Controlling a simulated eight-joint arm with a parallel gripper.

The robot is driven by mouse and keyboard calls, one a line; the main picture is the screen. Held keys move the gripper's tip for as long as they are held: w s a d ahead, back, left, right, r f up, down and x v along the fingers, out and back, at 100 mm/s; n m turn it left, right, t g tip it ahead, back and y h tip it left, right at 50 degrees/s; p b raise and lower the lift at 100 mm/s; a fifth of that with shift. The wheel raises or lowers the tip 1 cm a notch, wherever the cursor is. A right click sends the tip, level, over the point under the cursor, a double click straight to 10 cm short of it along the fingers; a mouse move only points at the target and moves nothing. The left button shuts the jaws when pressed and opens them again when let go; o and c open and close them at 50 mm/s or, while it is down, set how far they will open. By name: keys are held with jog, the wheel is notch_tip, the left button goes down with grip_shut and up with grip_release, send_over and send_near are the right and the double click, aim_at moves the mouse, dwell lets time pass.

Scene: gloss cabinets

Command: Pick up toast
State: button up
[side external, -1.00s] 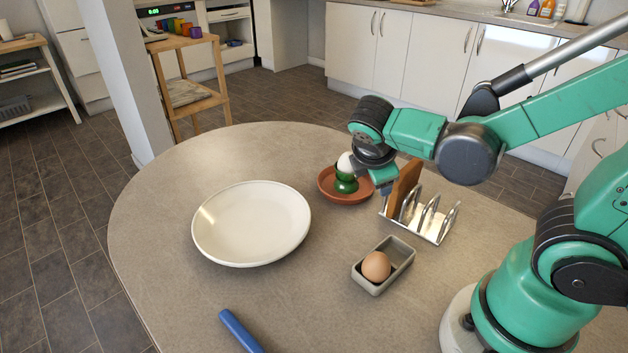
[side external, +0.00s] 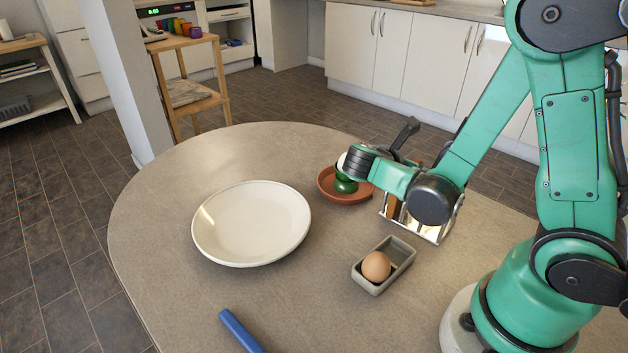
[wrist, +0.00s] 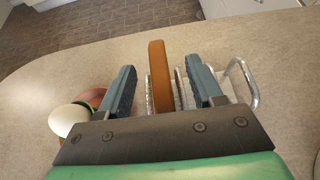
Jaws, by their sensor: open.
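The toast (wrist: 159,72) is a brown slab standing upright in the metal toast rack (wrist: 243,82). In the side view the toast (side external: 392,205) shows only as a strip beside my arm, and the rack (side external: 422,232) is partly covered. My gripper (wrist: 162,82) is open, with one blue-grey finger on each side of the toast in the wrist view. A gap shows between the toast and each finger. In the side view my arm hides the fingers, so their height against the toast is hard to tell.
A terracotta dish (side external: 350,197) with a green egg cup (side external: 344,185) stands close left of the rack. A grey tray (side external: 367,283) holds a brown egg (side external: 376,266) in front. A white plate (side external: 252,222) and a blue-handled item (side external: 240,331) lie left, with bare table around.

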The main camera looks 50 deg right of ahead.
jog(key=shift+c, duration=0.2)
grip_shut()
dwell(1.2)
